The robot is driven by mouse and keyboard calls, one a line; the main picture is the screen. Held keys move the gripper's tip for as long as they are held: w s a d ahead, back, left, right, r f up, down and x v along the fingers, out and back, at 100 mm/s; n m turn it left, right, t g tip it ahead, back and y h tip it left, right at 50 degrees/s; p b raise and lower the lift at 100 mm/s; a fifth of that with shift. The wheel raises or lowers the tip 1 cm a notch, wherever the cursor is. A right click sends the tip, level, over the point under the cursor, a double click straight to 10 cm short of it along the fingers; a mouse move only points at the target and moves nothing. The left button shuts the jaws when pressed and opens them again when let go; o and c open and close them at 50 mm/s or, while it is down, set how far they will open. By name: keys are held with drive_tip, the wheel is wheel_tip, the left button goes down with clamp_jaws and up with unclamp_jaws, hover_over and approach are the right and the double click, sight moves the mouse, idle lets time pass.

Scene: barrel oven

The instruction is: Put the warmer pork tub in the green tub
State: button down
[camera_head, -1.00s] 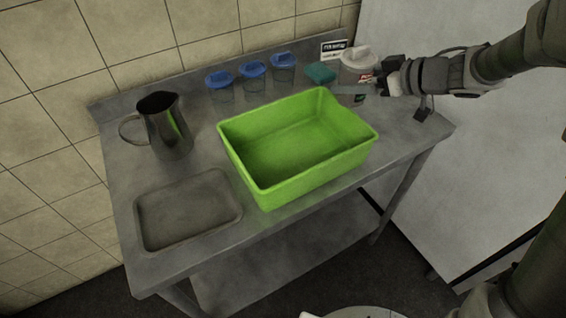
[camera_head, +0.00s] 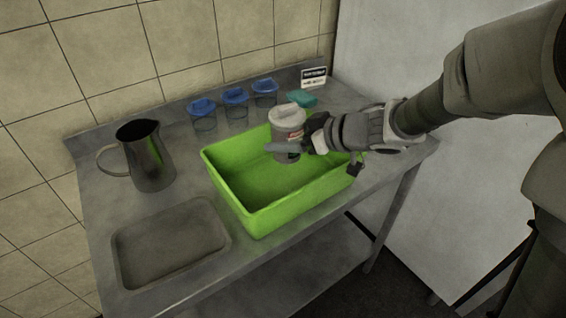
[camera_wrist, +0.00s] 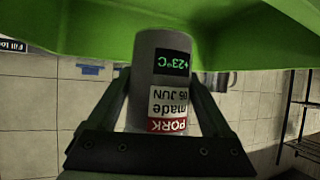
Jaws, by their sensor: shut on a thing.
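A grey-white lidded tub (camera_head: 289,128) is held by my gripper (camera_head: 294,147) above the right back part of the green tub (camera_head: 258,216). In the wrist view the held tub (camera_wrist: 160,85) appears upside down between the two fingers of my gripper (camera_wrist: 160,110). Its label reads PORK, made 05 JUN, and a display shows +23°C. The green tub is open, and no object shows on the visible part of its floor. Its wall also fills the top of the wrist view (camera_wrist: 90,25). No other pork tub is visible.
Several clear containers with blue lids (camera_head: 235,97) stand along the back of the metal table, with a teal item (camera_head: 302,100) and a small sign (camera_head: 313,77) beside them. A metal jug (camera_head: 146,157) and a shallow tray (camera_head: 170,243) are at left.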

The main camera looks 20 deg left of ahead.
sight(283, 158)
drive_tip(key=shift+s+a+f, duration=0.3)
drive_tip(key=shift+a, duration=0.1)
drive_tip(key=shift+f+b, duration=1.25)
drive_tip(key=shift+f, duration=0.65)
drive_tip(key=shift+f, duration=0.55)
unclamp_jaws()
drive_tip(key=shift+f, duration=0.1)
